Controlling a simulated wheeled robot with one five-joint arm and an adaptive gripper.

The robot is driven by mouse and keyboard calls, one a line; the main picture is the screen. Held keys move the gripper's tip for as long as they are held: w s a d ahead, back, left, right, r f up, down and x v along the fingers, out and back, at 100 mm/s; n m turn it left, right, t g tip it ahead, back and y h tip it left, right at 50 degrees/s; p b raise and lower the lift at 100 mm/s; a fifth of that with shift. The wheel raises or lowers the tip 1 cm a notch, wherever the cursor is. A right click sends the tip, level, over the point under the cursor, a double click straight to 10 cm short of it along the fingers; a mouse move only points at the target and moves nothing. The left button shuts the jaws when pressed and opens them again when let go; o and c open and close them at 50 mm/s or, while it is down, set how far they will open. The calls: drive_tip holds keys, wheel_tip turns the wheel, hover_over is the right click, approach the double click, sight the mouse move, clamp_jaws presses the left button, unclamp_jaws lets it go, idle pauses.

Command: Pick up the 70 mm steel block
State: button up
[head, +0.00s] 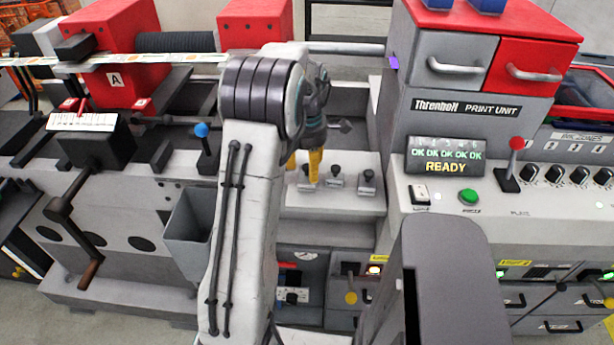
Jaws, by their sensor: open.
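Several small grey metal pieces stand in a row on a light grey ledge (335,203) in the middle of the machine. The middle piece (335,176) and the right piece (368,181) show clearly. Another metal piece (305,174) shows partly behind and between my fingers. I cannot read any sizes, so I cannot tell which one is the 70 mm steel block. My gripper (303,164) points down over the left part of the ledge, with its yellow fingertips apart. It is open, and no piece is visibly held. My arm hides the ledge's left end.
The print unit (470,108) with its lit READY display (445,161) rises to the right. To the left are the red housings (115,40), a blue-knobbed lever (202,131), a grey hopper (188,232) and a crank (75,215). Free room above the ledge is narrow.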

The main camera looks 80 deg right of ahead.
drive_tip(key=shift+f, duration=0.3)
drive_tip(key=shift+c, duration=0.3)
drive_tip(key=shift+r, duration=0.1)
clamp_jaws()
